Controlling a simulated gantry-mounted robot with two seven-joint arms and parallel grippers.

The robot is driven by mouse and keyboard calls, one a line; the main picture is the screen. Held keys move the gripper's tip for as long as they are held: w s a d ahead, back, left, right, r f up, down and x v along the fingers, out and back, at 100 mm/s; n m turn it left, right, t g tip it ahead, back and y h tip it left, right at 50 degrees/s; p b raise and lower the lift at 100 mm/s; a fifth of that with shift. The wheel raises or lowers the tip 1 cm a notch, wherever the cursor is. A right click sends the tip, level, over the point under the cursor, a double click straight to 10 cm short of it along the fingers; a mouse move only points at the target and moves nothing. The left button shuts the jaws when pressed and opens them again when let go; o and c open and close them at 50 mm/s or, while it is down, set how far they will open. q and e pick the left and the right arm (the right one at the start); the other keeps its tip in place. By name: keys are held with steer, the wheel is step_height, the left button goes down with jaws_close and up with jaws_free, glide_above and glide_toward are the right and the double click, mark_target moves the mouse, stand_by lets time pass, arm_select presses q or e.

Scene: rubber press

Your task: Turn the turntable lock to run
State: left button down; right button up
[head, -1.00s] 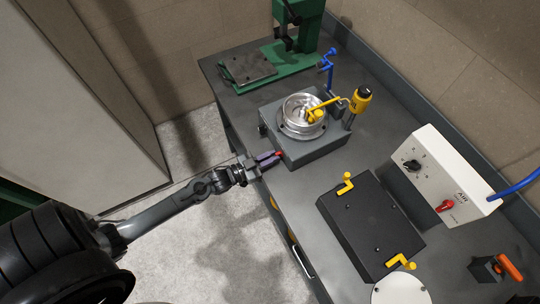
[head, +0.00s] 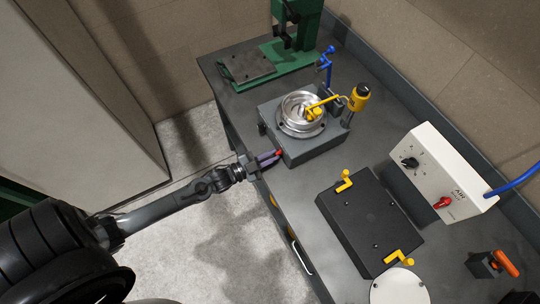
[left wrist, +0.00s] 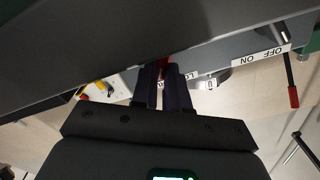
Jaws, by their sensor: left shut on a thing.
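The turntable (head: 297,127) is a round silver metal dish on a grey box-shaped base (head: 318,149) on the bench. A small red lock handle (head: 279,152) shows at the base's left front side. My left gripper (head: 271,158) reaches in from the left and is shut on the red handle. In the left wrist view, red (left wrist: 164,66) shows between my dark fingers (left wrist: 164,88). A white label beside them is partly hidden, so I cannot read the lock's setting. My right gripper is not in view.
A yellow arm and post (head: 357,98) stand at the turntable's right. A green press (head: 275,66) is behind. A dark plate with yellow handles (head: 368,222) and a white control box (head: 440,175) lie to the right. Open floor lies left of the bench.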

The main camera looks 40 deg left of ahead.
arm_select(q)
steer(key=c, duration=1.1)
jaws_free()
steer(key=shift+c, duration=0.2)
steer(key=v, duration=1)
steer(key=shift+s+a, duration=0.2)
steer(key=shift+s, duration=0.15)
